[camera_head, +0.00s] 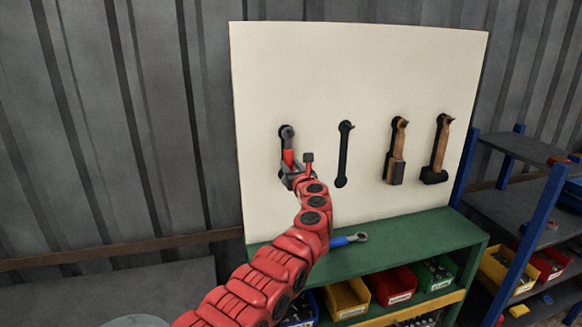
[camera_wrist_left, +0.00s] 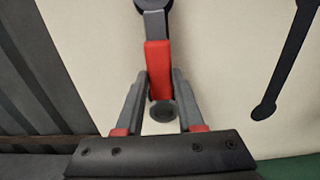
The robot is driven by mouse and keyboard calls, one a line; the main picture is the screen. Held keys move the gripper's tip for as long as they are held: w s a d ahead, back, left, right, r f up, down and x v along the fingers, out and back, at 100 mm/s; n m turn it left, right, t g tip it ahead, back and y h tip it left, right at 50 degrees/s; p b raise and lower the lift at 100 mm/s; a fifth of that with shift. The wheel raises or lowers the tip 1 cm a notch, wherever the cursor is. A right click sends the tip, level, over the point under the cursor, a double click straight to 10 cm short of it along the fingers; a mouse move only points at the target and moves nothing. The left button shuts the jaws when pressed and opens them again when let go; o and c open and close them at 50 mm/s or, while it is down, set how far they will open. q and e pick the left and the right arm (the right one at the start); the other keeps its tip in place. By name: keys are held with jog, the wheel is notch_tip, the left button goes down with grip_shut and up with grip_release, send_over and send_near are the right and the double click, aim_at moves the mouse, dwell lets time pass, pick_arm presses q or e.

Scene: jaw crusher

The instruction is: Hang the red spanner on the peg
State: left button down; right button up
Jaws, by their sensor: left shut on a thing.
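The red spanner (camera_head: 288,157) is upright in front of the leftmost dark tool outline on the white board (camera_head: 330,60). Its grey ring end is at the top, over the peg area; I cannot tell whether the ring is around the peg or only in front of it. My left gripper (camera_head: 297,172) is shut on the lower part of the handle. In the left wrist view the red handle (camera_wrist_left: 158,65) stands between the two grey fingers (camera_wrist_left: 160,95), with its round grey lower end between them. My right gripper is not in view.
A dark spanner outline (camera_head: 344,155) with a peg at its top is empty. Two wooden-handled tools (camera_head: 398,140) (camera_head: 441,145) hang further right. A blue-handled spanner (camera_head: 350,240) lies on the green bench (camera_head: 420,235). Coloured bins sit below; a blue-framed shelf (camera_head: 533,215) stands right.

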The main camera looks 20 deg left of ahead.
pick_arm(q)
jog(key=shift+c, duration=2.2)
grip_release()
jog(key=shift+s, duration=0.1)
